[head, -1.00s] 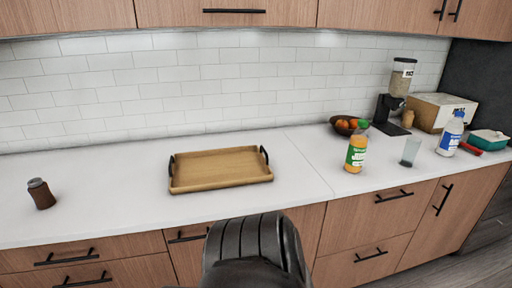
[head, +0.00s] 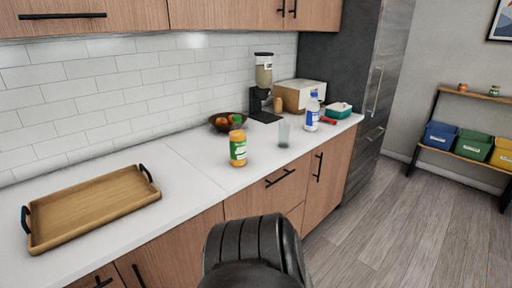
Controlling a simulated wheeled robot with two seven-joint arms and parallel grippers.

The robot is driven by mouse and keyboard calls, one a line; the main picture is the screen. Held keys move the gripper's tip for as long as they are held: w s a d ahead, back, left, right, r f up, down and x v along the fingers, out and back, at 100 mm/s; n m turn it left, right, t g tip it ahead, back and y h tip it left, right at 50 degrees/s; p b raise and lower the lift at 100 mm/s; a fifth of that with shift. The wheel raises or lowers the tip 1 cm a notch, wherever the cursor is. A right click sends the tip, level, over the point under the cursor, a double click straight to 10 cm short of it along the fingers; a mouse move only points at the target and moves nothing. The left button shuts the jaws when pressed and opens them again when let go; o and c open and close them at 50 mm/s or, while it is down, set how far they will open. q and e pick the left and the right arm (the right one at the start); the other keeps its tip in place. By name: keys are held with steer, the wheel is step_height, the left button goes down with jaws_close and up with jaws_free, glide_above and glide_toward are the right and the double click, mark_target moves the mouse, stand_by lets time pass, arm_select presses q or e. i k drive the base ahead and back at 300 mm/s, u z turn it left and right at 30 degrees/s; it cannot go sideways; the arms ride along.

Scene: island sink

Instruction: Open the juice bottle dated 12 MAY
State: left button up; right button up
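A clear bottle with a blue label and white cap (head: 312,112) stands farther right on the counter. Neither of my grippers shows in the head view.
A wooden tray (head: 92,205) with black handles lies on the counter at left. A glass (head: 284,134), fruit bowl (head: 222,123), dispenser (head: 262,88), box (head: 298,95) and teal container (head: 339,110) surround the bottles. Open floor (head: 385,215) lies at right, before a shelf (head: 465,155).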

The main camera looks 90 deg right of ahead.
mark_target(238, 139)
steer(key=z, duration=2.4)
